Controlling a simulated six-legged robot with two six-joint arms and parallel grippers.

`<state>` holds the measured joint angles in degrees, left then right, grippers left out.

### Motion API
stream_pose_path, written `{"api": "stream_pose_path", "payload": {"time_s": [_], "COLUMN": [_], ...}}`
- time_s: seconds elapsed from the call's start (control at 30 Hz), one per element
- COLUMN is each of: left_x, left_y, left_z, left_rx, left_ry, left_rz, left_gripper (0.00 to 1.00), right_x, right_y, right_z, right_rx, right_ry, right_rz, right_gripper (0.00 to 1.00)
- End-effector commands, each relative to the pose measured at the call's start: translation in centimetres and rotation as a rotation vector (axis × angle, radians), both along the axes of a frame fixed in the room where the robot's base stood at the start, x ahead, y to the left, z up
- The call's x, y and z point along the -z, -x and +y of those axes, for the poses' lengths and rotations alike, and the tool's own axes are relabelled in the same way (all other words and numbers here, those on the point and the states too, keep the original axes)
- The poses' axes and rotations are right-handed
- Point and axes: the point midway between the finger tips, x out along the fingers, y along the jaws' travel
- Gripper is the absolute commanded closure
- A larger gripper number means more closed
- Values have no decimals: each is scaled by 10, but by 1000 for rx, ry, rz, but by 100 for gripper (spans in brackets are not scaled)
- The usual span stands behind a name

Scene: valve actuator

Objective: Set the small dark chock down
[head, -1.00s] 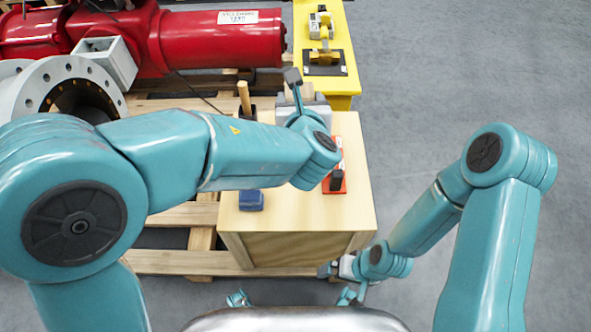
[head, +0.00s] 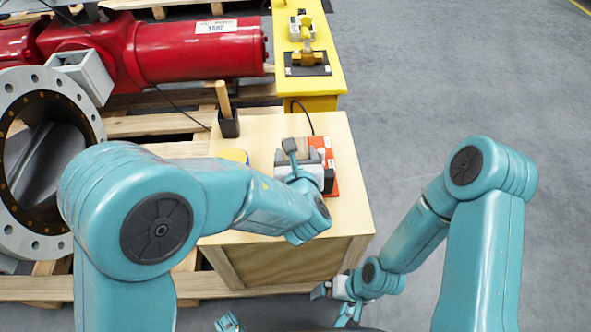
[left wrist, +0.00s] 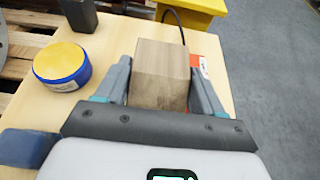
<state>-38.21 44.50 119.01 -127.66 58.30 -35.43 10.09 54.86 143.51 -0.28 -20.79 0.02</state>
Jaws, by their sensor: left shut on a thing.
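The chock (left wrist: 160,75) is a brown wooden block in the left wrist view, held between the two grey fingers of my left gripper (left wrist: 162,88). I cannot tell whether the chock touches the top. My right gripper (head: 322,291) hangs low beside the crate's front right corner, too small to read.
A round blue and yellow tin (left wrist: 62,65) and a blue block (left wrist: 25,150) lie left of the gripper. A black cable (head: 303,108) runs behind. A yellow stand (head: 325,90) is beyond.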

Motion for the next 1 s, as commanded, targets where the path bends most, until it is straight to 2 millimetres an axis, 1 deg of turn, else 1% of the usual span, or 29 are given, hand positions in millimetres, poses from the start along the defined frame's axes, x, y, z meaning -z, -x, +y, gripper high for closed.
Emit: {"api": "stream_pose_path", "payload": {"time_s": [0.2,0.23,0.47,0.63,0.67,0.93,1.0], "left_x": [37,40,40,44,43,42,40], "left_y": [0,0,0,0,0,0,0], "left_z": [1,1,0,0,0,0,0], "left_rx": [-1,-1,0,-1,-1,-1,-1], "left_ry": [-4,-2,0,0,0,-1,-1], "left_rz": [3,2,0,0,2,2,2], "left_gripper": [76,76,76,76,22,21,21], "right_x": [14,14,12,18,16,15,13], "right_y": [-2,-2,-2,-3,-3,-3,-3], "right_z": [-1,-2,-2,-3,-3,-2,-2], "right_rx": [5,6,8,10,10,10,9], "right_ry": [1,2,2,2,2,2,2], "right_rz": [-3,-3,-3,-5,-5,-5,-4], "right_gripper": [0,0,0,0,0,0,0]}}
